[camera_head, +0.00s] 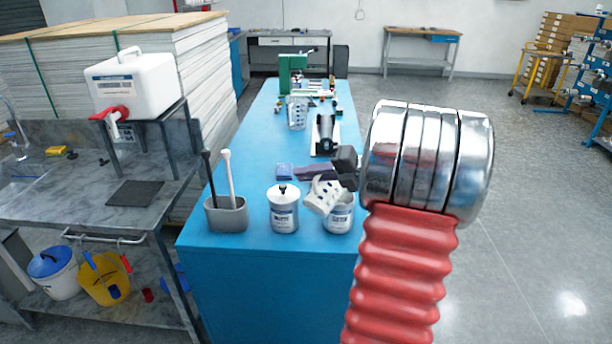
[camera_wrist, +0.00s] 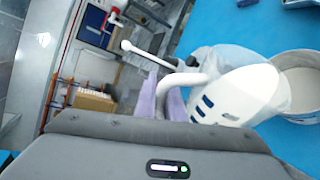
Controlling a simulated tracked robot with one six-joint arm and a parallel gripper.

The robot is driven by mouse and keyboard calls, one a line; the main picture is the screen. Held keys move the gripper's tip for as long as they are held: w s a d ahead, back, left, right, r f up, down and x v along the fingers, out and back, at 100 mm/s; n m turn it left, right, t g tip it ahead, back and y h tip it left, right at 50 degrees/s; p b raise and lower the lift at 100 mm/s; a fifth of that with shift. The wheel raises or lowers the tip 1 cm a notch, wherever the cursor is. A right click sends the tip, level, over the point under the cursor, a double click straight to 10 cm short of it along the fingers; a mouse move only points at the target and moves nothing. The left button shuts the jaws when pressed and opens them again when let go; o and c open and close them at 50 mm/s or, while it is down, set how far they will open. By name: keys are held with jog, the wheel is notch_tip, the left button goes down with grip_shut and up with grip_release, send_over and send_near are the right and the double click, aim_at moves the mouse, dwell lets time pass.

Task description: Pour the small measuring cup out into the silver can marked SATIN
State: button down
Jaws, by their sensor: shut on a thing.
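The small measuring cup (camera_head: 324,196) is white and translucent with blue marks. It is tilted over the left side of an open silver can (camera_head: 339,219). My gripper (camera_wrist: 172,97) is shut on the cup's handle; the cup also shows in the wrist view (camera_wrist: 238,98). The open can, at right in the wrist view (camera_wrist: 287,112), holds something pale grey. No stream shows, and I cannot see inside the cup. A second silver can (camera_head: 284,215), lidded with a dark knob, stands to the left. Both labels are too small to read.
A grey holder (camera_head: 226,214) with a black and a white handle stands left of the lidded can. A clear jug (camera_head: 297,113), a black tool (camera_head: 325,135) and a green press (camera_head: 291,76) stand farther back on the blue bench (camera_head: 261,152).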

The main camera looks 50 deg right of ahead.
jog(key=shift+d+r, duration=0.2)
jog(key=shift+d+r+m+y, duration=0.4)
jog(key=shift+d+r+m, duration=0.1)
jog(key=shift+r+m, duration=0.15)
jog(key=shift+w+d+r, duration=0.1)
jog(key=shift+d+r, duration=0.15)
dwell(1.2)
jog(key=shift+d+r+m+t+y, duration=0.3)
jog(key=shift+d+r+m+y, duration=0.2)
jog(key=shift+d+m, duration=0.1)
dwell(0.9)
jog(key=shift+d+r, duration=0.1)
dwell(0.4)
jog(key=shift+w+d+r+m+y, duration=0.15)
jog(key=shift+d+r+m, duration=0.1)
jog(key=shift+d+m, duration=0.15)
jog(key=shift+d+r+m+y, duration=0.15)
jog(key=shift+d+r+m, duration=0.1)
jog(key=shift+d, duration=0.2)
dwell(0.7)
jog(key=shift+d+r, duration=0.1)
jog(key=shift+d, duration=0.1)
